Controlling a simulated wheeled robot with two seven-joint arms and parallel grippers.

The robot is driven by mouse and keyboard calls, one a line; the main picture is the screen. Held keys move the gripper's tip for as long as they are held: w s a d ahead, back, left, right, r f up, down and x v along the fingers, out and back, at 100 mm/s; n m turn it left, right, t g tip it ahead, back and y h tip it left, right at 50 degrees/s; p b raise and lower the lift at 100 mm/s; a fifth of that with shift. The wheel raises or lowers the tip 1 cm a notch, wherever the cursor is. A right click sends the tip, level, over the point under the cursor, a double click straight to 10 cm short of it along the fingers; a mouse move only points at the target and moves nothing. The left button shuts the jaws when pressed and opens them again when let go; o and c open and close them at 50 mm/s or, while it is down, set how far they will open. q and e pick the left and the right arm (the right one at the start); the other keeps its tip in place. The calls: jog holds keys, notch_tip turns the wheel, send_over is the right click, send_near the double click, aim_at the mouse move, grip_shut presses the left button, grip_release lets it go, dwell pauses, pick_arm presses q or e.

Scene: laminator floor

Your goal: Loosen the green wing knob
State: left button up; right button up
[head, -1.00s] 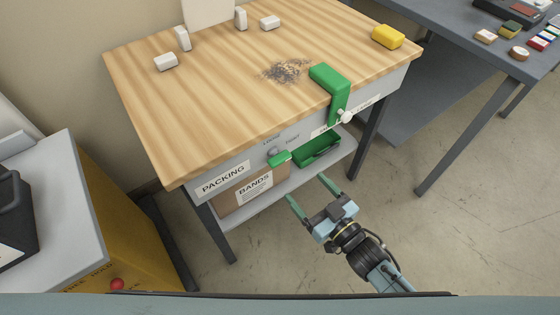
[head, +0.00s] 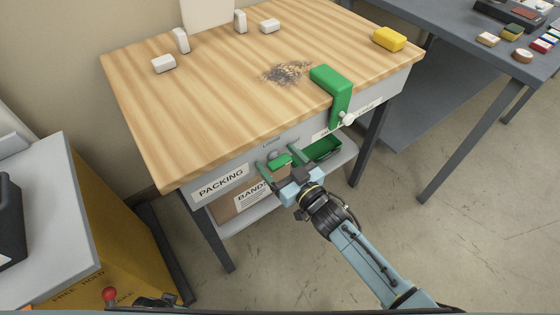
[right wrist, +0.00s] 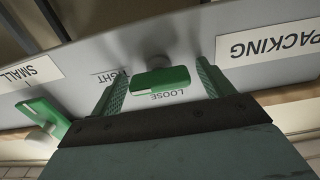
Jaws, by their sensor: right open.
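The green wing knob (head: 280,160) sits on the grey front apron of the wooden-topped packing table, below the top's edge. In the right wrist view the knob (right wrist: 160,82) is a short green bar in front of a grey round boss, with upside-down LOOSE and TIGHT marks beside it. My right gripper (head: 280,158) is open, its two green fingers reaching to either side of the knob. In the right wrist view the gripper (right wrist: 160,88) shows the knob between the fingers, with a gap at each side. My left gripper does not show clearly.
A green clamp (head: 330,80) with a white knob (head: 347,119) grips the table edge to the right. A green tray (head: 322,149) and a cardboard BANDS box (head: 228,206) stand on the shelf below. A yellow cabinet (head: 135,255) is at left. Open floor lies at right.

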jog(key=c, duration=1)
